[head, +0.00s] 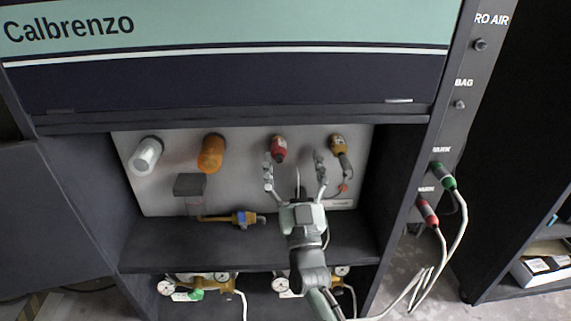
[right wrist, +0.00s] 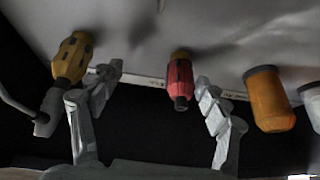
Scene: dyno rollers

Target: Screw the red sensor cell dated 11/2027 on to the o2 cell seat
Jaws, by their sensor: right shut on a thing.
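A red sensor cell (head: 278,148) with a dark cap sits on the pale back panel; it also shows in the right wrist view (right wrist: 180,80). Its date is not readable. My right gripper (head: 295,174) reaches up in front of the panel, fingers spread wide. In the right wrist view, the red cell appears between the fingers (right wrist: 150,104), nearer the right one, with visible gaps and no grip on it. A yellow cell (head: 338,144) with a grey plug and cable sits to the right of the red one. I cannot tell which fitting is the o2 cell seat. My left gripper is not in view.
An orange cylinder (head: 211,153) and a white one (head: 146,155) are on the panel at left. A grey block (head: 189,184) and a brass fitting (head: 243,218) sit lower. Gauges (head: 222,280) fill the lower bay. Cabinet walls bound both sides.

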